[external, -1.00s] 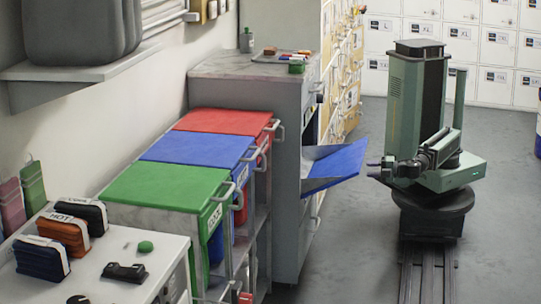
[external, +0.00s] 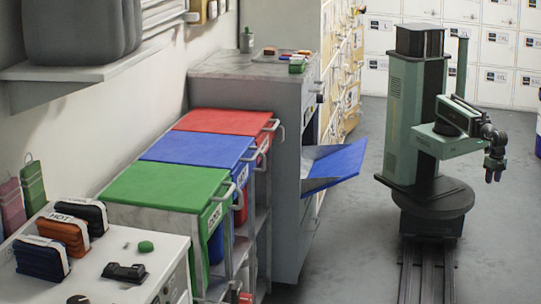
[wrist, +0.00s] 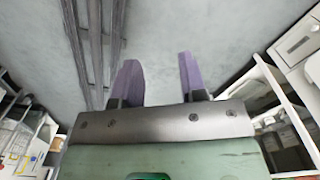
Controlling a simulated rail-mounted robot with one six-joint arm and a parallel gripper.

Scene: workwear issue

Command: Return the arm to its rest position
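My gripper (external: 493,174) hangs at the right of the external view, pointing down over the bare floor, well apart from the cabinet and bins. My arm is folded out to the right of my green column. In the wrist view my gripper (wrist: 157,80) shows two purple fingers spread apart with only grey floor between them, so it is open and empty.
A grey cabinet (external: 245,125) has a flap with a blue face (external: 337,166) standing open toward the aisle. Bins with green (external: 165,186), blue (external: 199,147) and red (external: 223,121) lids stand left. White lockers (external: 505,49) line the back. Floor around my rail (external: 427,272) is clear.

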